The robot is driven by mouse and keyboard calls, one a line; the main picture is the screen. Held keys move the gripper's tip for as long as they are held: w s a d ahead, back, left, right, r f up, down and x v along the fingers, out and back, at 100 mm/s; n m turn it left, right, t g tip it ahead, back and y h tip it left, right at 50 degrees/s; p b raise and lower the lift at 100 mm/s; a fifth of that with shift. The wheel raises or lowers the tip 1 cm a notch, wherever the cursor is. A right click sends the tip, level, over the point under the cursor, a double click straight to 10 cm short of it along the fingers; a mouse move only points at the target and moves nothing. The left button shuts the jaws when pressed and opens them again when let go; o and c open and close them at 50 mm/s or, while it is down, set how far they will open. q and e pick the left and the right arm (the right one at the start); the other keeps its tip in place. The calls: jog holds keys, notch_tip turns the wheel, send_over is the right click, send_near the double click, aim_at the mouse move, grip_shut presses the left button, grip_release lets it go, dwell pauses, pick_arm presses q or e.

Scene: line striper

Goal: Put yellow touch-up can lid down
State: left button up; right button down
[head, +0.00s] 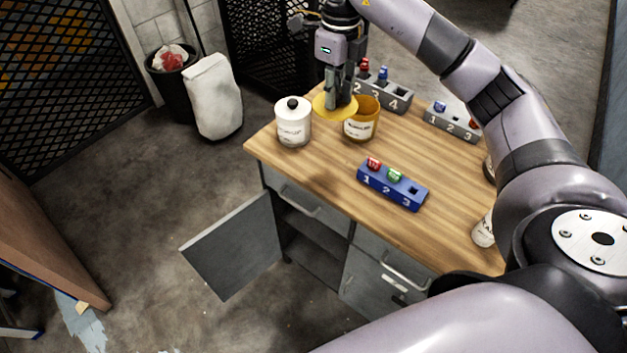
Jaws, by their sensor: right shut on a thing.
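My right gripper (341,98) points down over the back left of the wooden workbench and is shut on the yellow lid (329,106). The lid is a flat yellow disc, held just left of and a little above the open yellow can (361,121). The can stands upright with a white label, and its inside shows partly. The lid and gripper hide part of the can's rim. I cannot tell whether the lid touches the can. My left gripper is not in view.
A white can with a black knob (293,124) stands close left of the lid. A blue numbered block (393,186) sits in front, and grey numbered blocks (388,95) (452,121) sit behind. The workbench (325,167) has bare wood at front left. A cabinet door (236,247) hangs open below.

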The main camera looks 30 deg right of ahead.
jog(key=shift+s+a+f, duration=0.1)
jog(key=shift+s+f, duration=0.05)
jog(key=shift+f, duration=0.2)
notch_tip(320, 180, down, 5)
jog(key=p, duration=0.2)
send_over(331, 170)
jog(key=shift+m, duration=0.3)
notch_tip(331, 170, down, 10)
jog(key=shift+s+a+f, duration=0.1)
notch_tip(331, 170, down, 4)
jog(key=shift+f+p, duration=0.25)
jog(key=shift+p, duration=0.3)
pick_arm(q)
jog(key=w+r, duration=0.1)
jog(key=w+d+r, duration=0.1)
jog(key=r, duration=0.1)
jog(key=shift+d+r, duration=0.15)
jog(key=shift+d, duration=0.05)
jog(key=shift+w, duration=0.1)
pick_arm(e)
jog(key=shift+f, duration=0.1)
jog(key=shift+f, duration=0.15)
jog(key=c, duration=1.4)
grip_release()
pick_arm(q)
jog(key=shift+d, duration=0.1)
pick_arm(e)
jog(key=shift+o, duration=0.2)
